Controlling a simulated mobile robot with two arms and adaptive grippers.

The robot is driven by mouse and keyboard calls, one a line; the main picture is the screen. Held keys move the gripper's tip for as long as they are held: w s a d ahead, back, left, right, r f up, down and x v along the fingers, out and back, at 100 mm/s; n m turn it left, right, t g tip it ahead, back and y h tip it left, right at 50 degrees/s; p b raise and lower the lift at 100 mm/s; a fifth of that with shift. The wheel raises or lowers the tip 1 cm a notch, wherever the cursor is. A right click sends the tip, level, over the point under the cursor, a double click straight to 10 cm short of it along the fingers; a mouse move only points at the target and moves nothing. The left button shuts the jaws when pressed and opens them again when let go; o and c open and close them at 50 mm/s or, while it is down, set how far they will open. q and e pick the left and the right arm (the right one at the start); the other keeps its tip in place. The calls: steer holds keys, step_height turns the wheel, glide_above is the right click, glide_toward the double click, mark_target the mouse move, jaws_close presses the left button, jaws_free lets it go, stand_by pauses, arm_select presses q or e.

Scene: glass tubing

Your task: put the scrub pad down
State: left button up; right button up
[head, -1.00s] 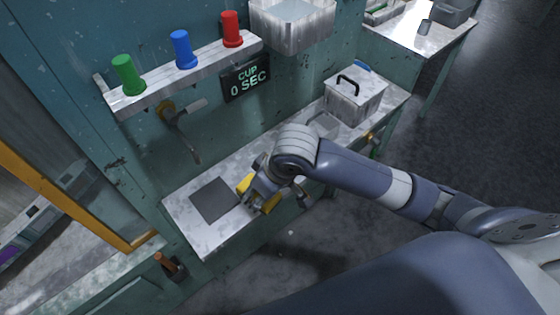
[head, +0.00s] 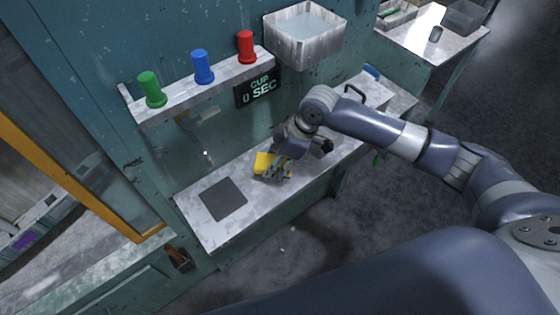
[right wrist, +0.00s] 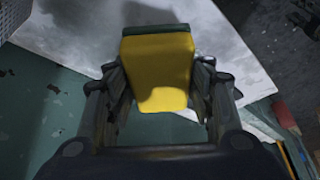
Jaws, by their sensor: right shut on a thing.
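The scrub pad is a yellow block with a dark green layer at one end, seen in the right wrist view (right wrist: 160,72) and, partly hidden by the fingers, in the head view (head: 263,161). My right gripper (head: 274,174) is shut on it, with a finger on each side in the right wrist view (right wrist: 160,95). It holds the pad over the white, worn counter (head: 205,232), to the right of a dark grey mat (head: 223,198). I cannot tell whether the pad touches the counter. My left gripper is not in view.
A metal basin (head: 305,40) juts out. My arm partly hides a handled box (head: 365,95).

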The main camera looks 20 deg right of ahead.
steer(key=shift+w+d+f, duration=0.1)
steer(key=shift+w+d, duration=0.35)
steer(key=shift+d, duration=0.25)
step_height(320, 180, down, 3)
steer(key=shift+p, duration=0.9)
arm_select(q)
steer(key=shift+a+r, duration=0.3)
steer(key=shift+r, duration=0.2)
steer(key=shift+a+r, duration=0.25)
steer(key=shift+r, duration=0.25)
arm_select(e)
steer(key=shift+f, duration=0.3)
steer(key=shift+f, duration=0.15)
steer(key=o, duration=1)
steer(key=shift+o, duration=0.2)
